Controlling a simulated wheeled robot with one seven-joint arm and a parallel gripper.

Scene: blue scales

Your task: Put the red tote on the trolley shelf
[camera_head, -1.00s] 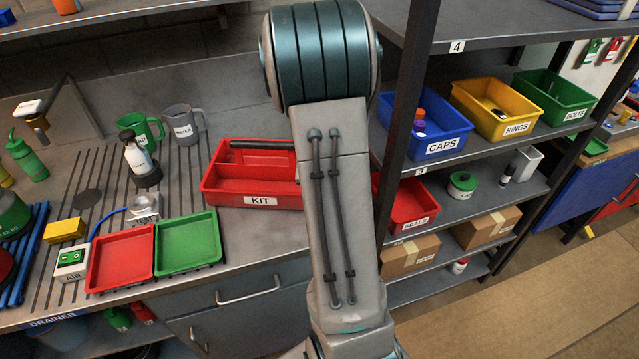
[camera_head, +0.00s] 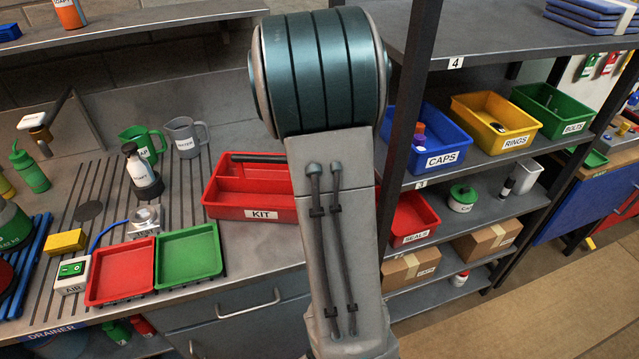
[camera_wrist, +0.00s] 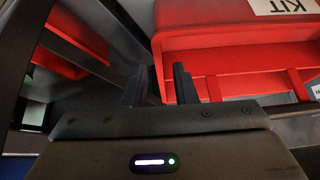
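A red tote labelled KIT (camera_head: 264,214) with a dark handle bar stands on the grey bench in the head view. Its right end is hidden behind my arm. The tote also shows upside down at the upper right of the wrist view (camera_wrist: 235,45). My gripper (camera_wrist: 160,85) is in the wrist view with its two dark fingers apart. The right finger overlaps the tote's near left corner in the picture; I see no clear grip, and cannot tell whether it touches. The head view hides my gripper behind the arm. I cannot make out a trolley in either view.
A dark rack (camera_head: 412,125) right of my arm holds blue CAPS (camera_head: 440,158), yellow RINGS and green BOLTS bins, with a red bin (camera_head: 412,222) lower down. Red (camera_head: 120,272) and green (camera_head: 188,255) trays lie left of the tote. Floor at the lower right is clear.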

